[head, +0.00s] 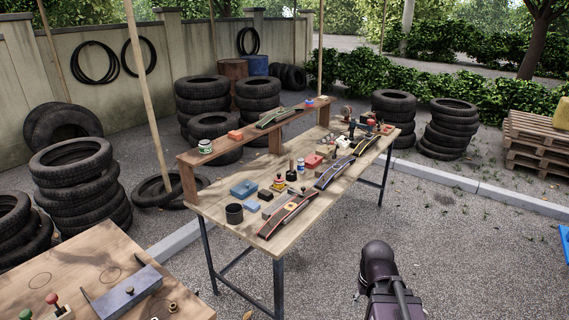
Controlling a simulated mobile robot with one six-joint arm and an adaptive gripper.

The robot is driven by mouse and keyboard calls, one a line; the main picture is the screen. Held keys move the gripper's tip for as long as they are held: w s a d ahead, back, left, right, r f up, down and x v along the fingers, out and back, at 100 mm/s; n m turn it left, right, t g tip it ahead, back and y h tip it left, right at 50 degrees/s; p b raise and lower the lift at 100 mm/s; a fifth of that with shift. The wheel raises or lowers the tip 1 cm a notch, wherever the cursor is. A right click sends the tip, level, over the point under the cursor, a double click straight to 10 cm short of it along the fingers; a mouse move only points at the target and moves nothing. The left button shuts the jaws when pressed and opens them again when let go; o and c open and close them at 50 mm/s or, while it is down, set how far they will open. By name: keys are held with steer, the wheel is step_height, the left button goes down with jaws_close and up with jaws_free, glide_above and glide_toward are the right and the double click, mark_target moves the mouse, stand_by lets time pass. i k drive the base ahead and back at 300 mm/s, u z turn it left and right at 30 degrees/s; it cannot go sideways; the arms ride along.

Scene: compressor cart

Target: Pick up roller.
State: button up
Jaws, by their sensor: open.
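No roller can be told apart for certain; the small things on the long wooden table (228,188) are too small to make out. Several small tools and dark pieces stand crowded at the table's far right end, partly hiding each other. A small yellow-and-dark piece (280,184) lies near the middle of the near half. My dark arm (380,275) rises at the lower right, in front of the table and apart from it. The fingers of my gripper do not show.
A raised shelf (235,143) runs along the back. A second table (85,265) is at lower left. Gravel between is open.

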mark_target(291, 168)
steer(key=z, duration=0.05)
steer(key=i, duration=1.8)
steer(key=u, duration=1.8)
steer(key=i, duration=0.4)
steer(key=z, duration=0.4)
